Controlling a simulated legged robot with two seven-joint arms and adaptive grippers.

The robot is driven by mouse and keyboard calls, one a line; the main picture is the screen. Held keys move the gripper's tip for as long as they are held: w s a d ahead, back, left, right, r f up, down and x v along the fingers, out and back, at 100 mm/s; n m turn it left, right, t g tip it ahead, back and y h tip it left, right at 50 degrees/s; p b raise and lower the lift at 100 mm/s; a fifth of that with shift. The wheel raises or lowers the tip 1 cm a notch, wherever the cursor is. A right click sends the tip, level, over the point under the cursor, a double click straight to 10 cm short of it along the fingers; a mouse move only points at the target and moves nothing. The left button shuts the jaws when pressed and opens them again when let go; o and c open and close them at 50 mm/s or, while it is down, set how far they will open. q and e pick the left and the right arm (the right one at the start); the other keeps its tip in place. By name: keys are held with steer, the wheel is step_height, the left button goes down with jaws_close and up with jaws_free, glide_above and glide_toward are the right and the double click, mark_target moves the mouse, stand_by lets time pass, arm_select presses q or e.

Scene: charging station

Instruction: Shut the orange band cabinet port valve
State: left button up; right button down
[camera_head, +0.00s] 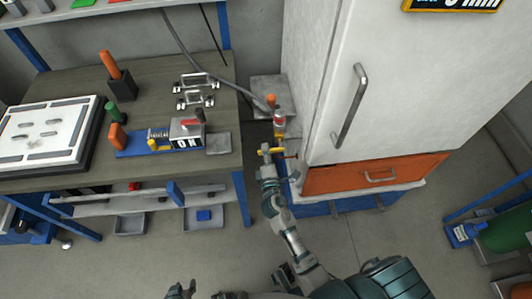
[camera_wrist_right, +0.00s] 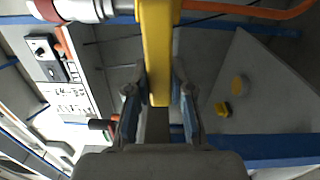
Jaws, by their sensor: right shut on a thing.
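The cabinet (camera_head: 315,70) is white with an orange band (camera_head: 375,173) low on its front. A port valve (camera_head: 279,120) with a pale body and an orange top stands at its left side. Its yellow handle (camera_head: 264,151) sticks out below. My right gripper (camera_head: 268,160) is shut on this handle. In the right wrist view, the yellow handle (camera_wrist_right: 158,50) runs down between the two fingers of the right gripper (camera_wrist_right: 158,95).
A workbench (camera_head: 225,80) at the left holds a white panel (camera_head: 45,135) and a blue-based fixture (camera_head: 135,143). A grey hose (camera_head: 185,50) runs to the valve area. A green cylinder (camera_head: 505,230) lies at the far right. Floor in front is clear.

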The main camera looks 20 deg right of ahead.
steer(key=shift+r+m, duration=0.35)
steer(key=shift+m, duration=0.15)
steer(key=c, duration=1)
jaws_free()
steer(key=shift+f, duration=0.1)
steer(key=v, duration=1.2)
steer(key=shift+w, duration=0.1)
